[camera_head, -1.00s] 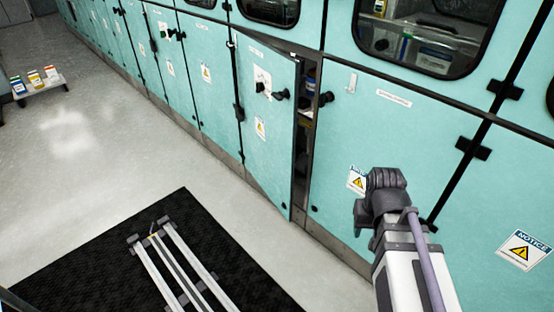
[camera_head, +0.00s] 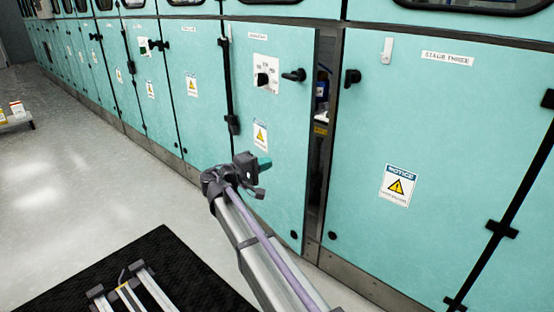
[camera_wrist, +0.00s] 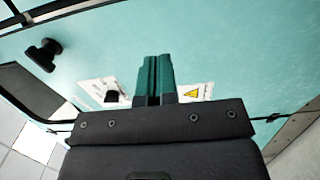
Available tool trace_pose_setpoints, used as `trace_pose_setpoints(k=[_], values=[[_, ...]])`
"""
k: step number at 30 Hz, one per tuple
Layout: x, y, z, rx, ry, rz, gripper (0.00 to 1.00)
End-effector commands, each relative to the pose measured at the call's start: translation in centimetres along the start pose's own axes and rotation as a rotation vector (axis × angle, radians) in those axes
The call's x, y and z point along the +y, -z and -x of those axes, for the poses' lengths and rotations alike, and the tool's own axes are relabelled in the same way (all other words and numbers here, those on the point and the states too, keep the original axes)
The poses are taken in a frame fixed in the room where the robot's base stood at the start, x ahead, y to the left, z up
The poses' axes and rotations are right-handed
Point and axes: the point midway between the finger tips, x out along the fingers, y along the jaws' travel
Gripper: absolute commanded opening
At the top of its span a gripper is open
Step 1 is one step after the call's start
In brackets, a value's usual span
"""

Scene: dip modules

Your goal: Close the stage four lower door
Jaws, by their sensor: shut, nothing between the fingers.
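The lower door (camera_head: 275,185) stands ajar beside the door labelled STAGE THREE; its own label is too small to read. It is hinged on its left side. A dark gap (camera_head: 322,130) shows along its right edge. It has a black handle (camera_head: 293,75) and a switch plate (camera_head: 266,72). My gripper (camera_head: 263,163) is shut and empty in front of the door's lower middle. The wrist view shows its closed green fingers (camera_wrist: 155,78) over the teal door panel (camera_wrist: 225,50), with the handle (camera_wrist: 43,54) at left. Whether they touch the door cannot be told.
The stage three door (camera_head: 440,140) is flush at right. More teal cabinet doors (camera_head: 150,90) run away to the left. A black mat (camera_head: 110,275) lies on the floor at front left. A low white stand (camera_head: 15,119) is at far left. The floor between is clear.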

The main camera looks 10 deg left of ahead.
Motion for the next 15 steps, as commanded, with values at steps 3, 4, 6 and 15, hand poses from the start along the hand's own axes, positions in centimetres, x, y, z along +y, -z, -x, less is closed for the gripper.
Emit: trace_pose_setpoints(k=[3,4,6,15], values=[[0.0,0.0,-2.2,-0.003,0.001,0.0,0.0],[-0.1,0.0,-2.8,-0.003,0.001,0.0,0.0],[-0.1,0.0,-4.4,-0.004,0.001,0.0,0.0],[-0.1,0.0,-10.7,-0.003,0.002,0.0,0.0]])
